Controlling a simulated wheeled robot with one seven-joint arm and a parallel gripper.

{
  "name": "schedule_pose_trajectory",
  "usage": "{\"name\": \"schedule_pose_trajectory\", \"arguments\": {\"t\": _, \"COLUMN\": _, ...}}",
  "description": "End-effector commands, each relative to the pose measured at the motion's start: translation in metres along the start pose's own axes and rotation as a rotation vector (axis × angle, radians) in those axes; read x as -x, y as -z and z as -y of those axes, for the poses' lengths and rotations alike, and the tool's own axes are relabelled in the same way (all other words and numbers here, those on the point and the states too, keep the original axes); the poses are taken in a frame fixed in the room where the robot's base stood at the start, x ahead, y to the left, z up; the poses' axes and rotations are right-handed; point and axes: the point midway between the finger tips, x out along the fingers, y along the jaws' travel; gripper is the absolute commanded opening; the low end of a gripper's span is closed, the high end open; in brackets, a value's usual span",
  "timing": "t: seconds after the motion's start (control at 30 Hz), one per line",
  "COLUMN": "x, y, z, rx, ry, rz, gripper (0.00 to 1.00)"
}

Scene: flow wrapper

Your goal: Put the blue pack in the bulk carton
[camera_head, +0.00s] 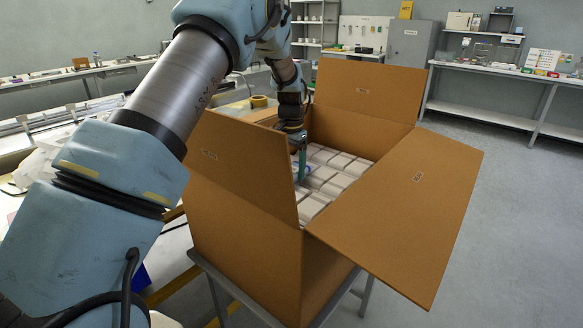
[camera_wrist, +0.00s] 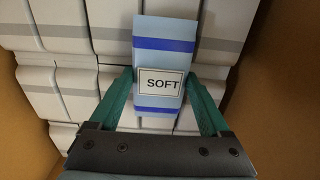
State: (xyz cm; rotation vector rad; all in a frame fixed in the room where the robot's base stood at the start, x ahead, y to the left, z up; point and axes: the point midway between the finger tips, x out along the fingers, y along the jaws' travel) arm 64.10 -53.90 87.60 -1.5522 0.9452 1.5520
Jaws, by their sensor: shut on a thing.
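The blue pack (camera_wrist: 165,62) is light blue with darker blue bands and a label reading SOFT. In the wrist view it sits between the two green fingers of my gripper (camera_wrist: 165,92), which is shut on it. The bulk carton (camera_head: 245,235) is a large open brown box with its flaps spread, in the middle of the head view. My gripper (camera_head: 302,165) reaches down inside the carton in the head view, where the pack is mostly hidden. White packs (camera_wrist: 60,75) with grey bands fill the carton floor below the blue pack. I cannot tell whether the blue pack touches them.
The carton's flaps rise around the opening; the right flap (camera_head: 405,205) slopes outward. Brown carton walls stand at both sides in the wrist view. The carton rests on a grey stand (camera_head: 225,290). Open floor (camera_head: 530,200) lies to the right, with benches behind.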

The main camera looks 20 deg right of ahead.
Motion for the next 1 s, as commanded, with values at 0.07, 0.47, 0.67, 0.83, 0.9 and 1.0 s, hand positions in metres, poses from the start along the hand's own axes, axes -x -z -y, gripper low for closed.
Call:
{"name": "schedule_pose_trajectory", "arguments": {"t": 0.07, "x": -0.0005, "y": -0.0001, "z": 0.0001, "rx": 0.000, "ry": 0.000, "rz": 0.000, "gripper": 0.29}}
{"name": "schedule_pose_trajectory", "arguments": {"t": 0.47, "x": -0.0026, "y": -0.0001, "z": 0.0002, "rx": 0.000, "ry": 0.000, "rz": 0.000, "gripper": 0.29}}
{"name": "schedule_pose_trajectory", "arguments": {"t": 0.67, "x": -0.0025, "y": 0.0000, "z": 0.0002, "rx": 0.000, "ry": 0.000, "rz": 0.000, "gripper": 1.00}}
{"name": "schedule_pose_trajectory", "arguments": {"t": 0.83, "x": -0.0025, "y": 0.0000, "z": 0.0002, "rx": 0.000, "ry": 0.000, "rz": 0.000, "gripper": 1.00}}
{"name": "schedule_pose_trajectory", "arguments": {"t": 0.9, "x": -0.0025, "y": -0.0001, "z": 0.0002, "rx": 0.000, "ry": 0.000, "rz": 0.000, "gripper": 1.00}}
{"name": "schedule_pose_trajectory", "arguments": {"t": 1.0, "x": -0.0025, "y": -0.0001, "z": 0.0002, "rx": 0.000, "ry": 0.000, "rz": 0.000, "gripper": 1.00}}
